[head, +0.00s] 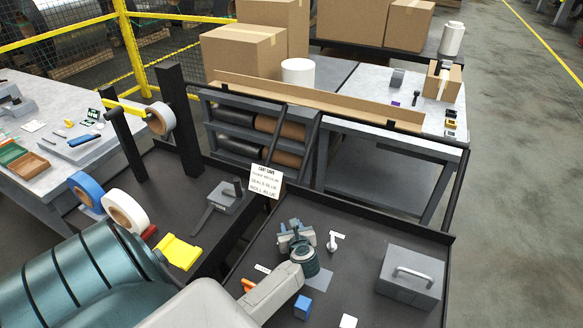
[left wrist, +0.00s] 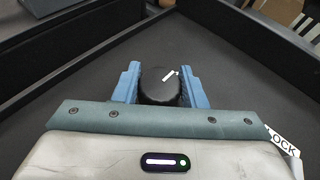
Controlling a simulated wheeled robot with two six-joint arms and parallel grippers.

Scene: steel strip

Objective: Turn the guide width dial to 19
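The guide width dial (left wrist: 160,88) is a dark round knob with a white mark on its top, slanting up to the right in the left wrist view. My left gripper (left wrist: 160,78) has one blue finger on each side of the knob, with no clear gap on either side. No numbers around the dial can be read. In the head view my left gripper (head: 297,240) is over the dark tray top, and it hides the dial there. My right gripper is not in view.
A white lever (head: 332,242) stands just right of the gripper; a LOCK label (left wrist: 283,140) shows in the wrist view. A grey box with a handle (head: 408,278) and a blue block (head: 303,306) share the tray. A card sign (head: 266,183) stands behind.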

